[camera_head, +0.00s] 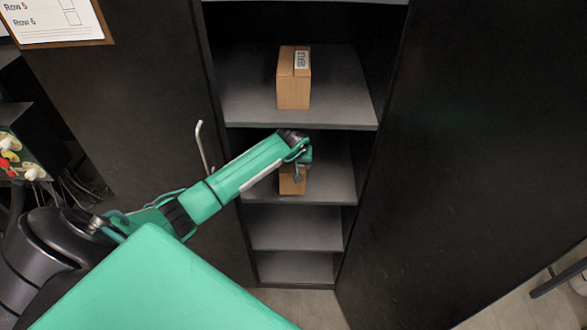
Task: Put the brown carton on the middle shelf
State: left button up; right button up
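A brown carton (292,84) with a white printed label stands on an upper shelf (345,112) of the open black cabinet. A second brown carton (290,184) is on or just above the shelf below (335,188), partly hidden by my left arm. My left gripper (299,172) reaches into the cabinet at this lower carton and overlaps it in the view. Its fingers are small and partly hidden, so I cannot tell whether they are closed on the carton. My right gripper is not in view.
Two lower shelves (295,230) (295,268) look empty. Dark cabinet doors or panels stand on both sides, the left one with a handle (204,150). A notice board (50,22) hangs at top left. Equipment with cables (20,155) is at far left.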

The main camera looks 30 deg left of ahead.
pick_arm(q)
jog(key=shift+w+a+f, duration=0.15)
jog(key=shift+w+f, duration=0.35)
jog(key=shift+f+b, duration=0.35)
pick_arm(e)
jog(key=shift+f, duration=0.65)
pick_arm(q)
jog(key=shift+r, duration=0.1)
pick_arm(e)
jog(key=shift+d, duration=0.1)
pick_arm(q)
jog(key=shift+a+f, duration=0.1)
jog(key=shift+f, duration=0.1)
jog(key=o, duration=1.4)
jog(key=shift+c, duration=0.2)
jog(key=shift+s, duration=0.1)
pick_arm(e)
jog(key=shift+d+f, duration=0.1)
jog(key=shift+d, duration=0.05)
